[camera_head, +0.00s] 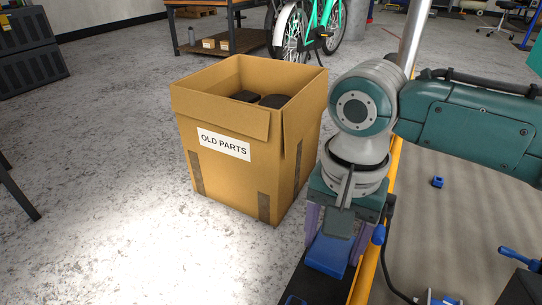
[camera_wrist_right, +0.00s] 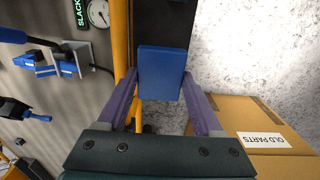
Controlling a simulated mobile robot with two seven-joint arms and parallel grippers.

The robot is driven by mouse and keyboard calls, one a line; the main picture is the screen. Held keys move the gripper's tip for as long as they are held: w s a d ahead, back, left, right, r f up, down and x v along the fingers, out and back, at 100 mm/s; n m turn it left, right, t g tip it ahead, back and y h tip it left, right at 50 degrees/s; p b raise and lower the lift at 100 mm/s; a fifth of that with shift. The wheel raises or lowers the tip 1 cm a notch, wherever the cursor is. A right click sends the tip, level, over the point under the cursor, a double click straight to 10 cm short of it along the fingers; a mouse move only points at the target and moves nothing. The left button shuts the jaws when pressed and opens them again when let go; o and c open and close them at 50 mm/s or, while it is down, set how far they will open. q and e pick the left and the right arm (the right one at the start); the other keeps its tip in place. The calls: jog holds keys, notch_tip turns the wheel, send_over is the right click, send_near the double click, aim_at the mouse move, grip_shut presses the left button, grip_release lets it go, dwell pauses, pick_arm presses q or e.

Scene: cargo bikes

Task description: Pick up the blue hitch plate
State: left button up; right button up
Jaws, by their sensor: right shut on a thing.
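The blue hitch plate (camera_head: 328,252) is a flat blue block low in the head view, just right of the cardboard box. In the right wrist view the plate (camera_wrist_right: 162,70) stands out between the purple fingers. My right gripper (camera_head: 337,243) points down, with a finger on either side of the plate, and is shut on it. The gripper (camera_wrist_right: 160,82) also shows in the right wrist view. Whether the plate touches the dark surface beneath it is hard to tell. My left gripper is not in view.
An open cardboard box (camera_head: 222,180) labelled OLD PARTS, with dark items inside, stands on the floor to the left. A yellow rail (camera_head: 366,275) edges a grey surface with small blue parts. A gauge (camera_wrist_right: 98,13) marked SLACK lies there.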

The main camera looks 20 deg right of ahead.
grip_shut()
notch_tip(320, 180, up, 20)
jog(key=p, duration=1.3)
notch_tip(320, 180, up, 6)
jog(key=p, duration=0.9)
send_over(332, 245)
jog(key=shift+r+p, duration=0.3)
jog(key=shift+p, duration=0.2)
